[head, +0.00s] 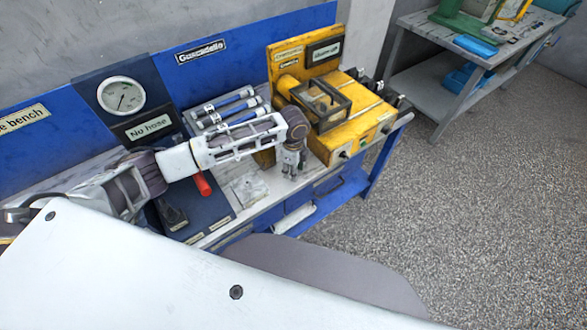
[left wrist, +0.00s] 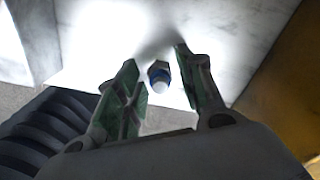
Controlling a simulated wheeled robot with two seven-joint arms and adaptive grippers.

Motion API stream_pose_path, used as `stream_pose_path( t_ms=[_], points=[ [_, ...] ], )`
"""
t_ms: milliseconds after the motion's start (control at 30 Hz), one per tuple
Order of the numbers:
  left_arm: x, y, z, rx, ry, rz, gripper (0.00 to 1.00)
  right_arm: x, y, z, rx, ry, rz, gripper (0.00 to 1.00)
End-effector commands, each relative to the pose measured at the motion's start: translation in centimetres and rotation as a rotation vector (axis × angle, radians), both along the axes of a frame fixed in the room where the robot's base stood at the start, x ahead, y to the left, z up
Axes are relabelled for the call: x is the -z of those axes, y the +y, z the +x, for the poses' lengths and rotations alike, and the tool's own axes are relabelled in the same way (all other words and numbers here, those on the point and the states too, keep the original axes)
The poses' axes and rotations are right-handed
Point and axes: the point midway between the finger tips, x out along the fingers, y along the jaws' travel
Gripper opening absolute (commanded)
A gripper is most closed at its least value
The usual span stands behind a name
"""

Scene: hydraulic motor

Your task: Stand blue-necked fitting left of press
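The blue-necked fitting (left wrist: 159,75) shows in the left wrist view as a small piece with a grey hex part, a blue band and a pale end. It lies between the fingertips of my left gripper (left wrist: 155,72), with a gap on each side. In the head view my left gripper (head: 291,172) points down over the bench top, just left of and in front of the yellow press (head: 348,140). The fingers hide the fitting there. I cannot tell whether the fitting stands on the bench. My right gripper is not in view.
A pressure gauge (head: 121,95) is on the left. The bench top (head: 245,190) is partly clear left of the gripper.

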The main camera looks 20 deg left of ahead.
Motion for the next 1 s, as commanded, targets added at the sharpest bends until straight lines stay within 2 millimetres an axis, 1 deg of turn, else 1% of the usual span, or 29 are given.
stream_pose_path(
  t_ms=[367, 567, 767, 1000],
  points=[
    [-0.1, 0.0, 0.0, 0.000, 0.000, 0.000, 0.43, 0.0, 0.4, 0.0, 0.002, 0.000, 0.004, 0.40],
    [-1.1, 0.0, 0.0, 0.000, 0.000, -0.001, 0.43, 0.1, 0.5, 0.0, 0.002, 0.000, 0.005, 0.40],
    [-3.3, 0.0, 0.1, 0.001, -0.002, 0.000, 0.43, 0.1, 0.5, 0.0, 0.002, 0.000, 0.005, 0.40],
    [-6.9, 0.0, 0.1, 0.000, -0.003, 0.000, 0.43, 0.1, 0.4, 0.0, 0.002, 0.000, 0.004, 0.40]
  ],
)
